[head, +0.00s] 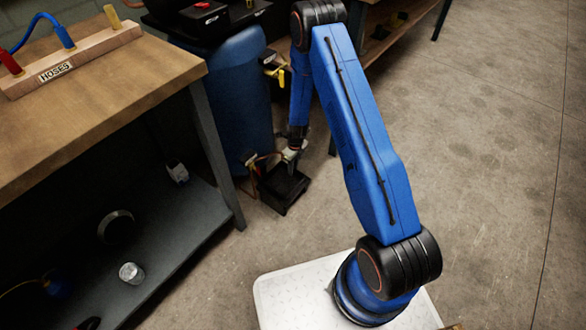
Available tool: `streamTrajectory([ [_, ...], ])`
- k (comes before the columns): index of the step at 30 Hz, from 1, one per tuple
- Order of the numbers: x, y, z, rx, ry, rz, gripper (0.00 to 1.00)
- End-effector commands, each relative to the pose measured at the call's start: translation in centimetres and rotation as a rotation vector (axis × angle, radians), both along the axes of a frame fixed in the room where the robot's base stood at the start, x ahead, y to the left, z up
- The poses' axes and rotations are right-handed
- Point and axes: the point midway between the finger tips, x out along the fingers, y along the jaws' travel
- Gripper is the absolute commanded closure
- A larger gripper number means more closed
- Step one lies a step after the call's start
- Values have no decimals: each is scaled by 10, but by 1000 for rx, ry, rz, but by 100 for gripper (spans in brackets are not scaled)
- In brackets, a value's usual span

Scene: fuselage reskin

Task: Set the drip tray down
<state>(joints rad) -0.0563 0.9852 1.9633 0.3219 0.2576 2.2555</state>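The drip tray (283,188) is a small black open box low down beside the foot of a blue tank (242,95). It looks level and at or just above the concrete floor; I cannot tell whether it touches. My arm reaches down to it, and my gripper (291,155) is at the tray's far edge, small and dark in the head view. The fingertips are not clear, so I cannot tell whether they are closed on the tray. A brass pipe fitting (253,163) on the tank's lower side is just left of my gripper.
A wooden workbench (100,85) with a hose rack (70,60) stands at left, its dark lower shelf (165,240) holding a glass jar (131,273). The bench leg (215,150) is close to the tray. Open floor (480,150) lies to the right.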

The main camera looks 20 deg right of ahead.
Motion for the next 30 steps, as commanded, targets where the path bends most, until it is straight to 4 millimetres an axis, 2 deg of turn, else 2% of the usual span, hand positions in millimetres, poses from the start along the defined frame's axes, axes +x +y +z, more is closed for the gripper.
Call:
streamTrajectory([
  [9,0,0,1,0,0,0,79],
  [14,1,-1,11,0,-1,0,79],
  [30,6,-7,99,0,-3,1,79],
])
